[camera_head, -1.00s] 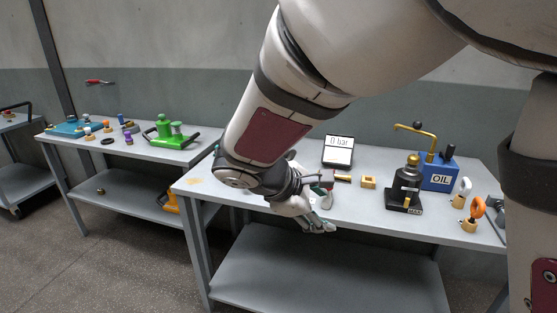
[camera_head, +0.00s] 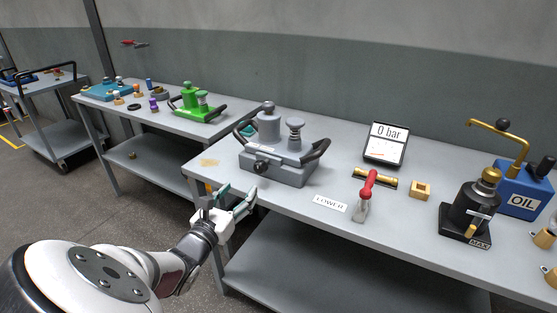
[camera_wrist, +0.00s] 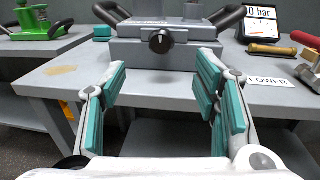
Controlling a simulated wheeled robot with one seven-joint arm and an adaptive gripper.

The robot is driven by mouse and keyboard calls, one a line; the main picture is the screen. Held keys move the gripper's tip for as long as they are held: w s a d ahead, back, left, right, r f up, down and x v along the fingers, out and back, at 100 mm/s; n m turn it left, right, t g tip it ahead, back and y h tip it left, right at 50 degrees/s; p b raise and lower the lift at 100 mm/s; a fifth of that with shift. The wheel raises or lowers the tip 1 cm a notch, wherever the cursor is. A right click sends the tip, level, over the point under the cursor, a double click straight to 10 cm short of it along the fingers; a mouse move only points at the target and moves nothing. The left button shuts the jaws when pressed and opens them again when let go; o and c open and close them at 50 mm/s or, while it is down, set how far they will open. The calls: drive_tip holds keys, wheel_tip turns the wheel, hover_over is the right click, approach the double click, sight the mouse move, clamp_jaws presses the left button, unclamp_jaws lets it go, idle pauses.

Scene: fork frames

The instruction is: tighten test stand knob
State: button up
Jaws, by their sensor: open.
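The grey test stand (camera_head: 277,165) sits on the near table, with two posts on top and dark curved handles at its sides. Its black knob (camera_head: 261,168) is on the front face. In the wrist view the knob (camera_wrist: 161,41) faces me, with a light mark on it, ahead of and above the space between my fingers. My gripper (camera_head: 243,199) is open and empty in front of the table's front edge, below and short of the knob. In the wrist view its teal-padded fingers (camera_wrist: 162,82) are spread wide, apart from the stand.
Right of the stand are a display reading 0 bar (camera_head: 386,144), a red-handled tool (camera_head: 367,192), a LOWER label (camera_head: 330,203), a black jack (camera_head: 474,207) and a blue OIL can (camera_head: 524,192). A green stand (camera_head: 190,103) is on the left table.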

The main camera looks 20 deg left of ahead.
sight(258, 169)
drive_tip(key=w, duration=1.3)
drive_tip(key=shift+w+a+b, duration=0.15)
drive_tip(key=shift+w+b, duration=0.05)
drive_tip(key=shift+b, duration=0.1)
drive_tip(key=c, duration=1.2)
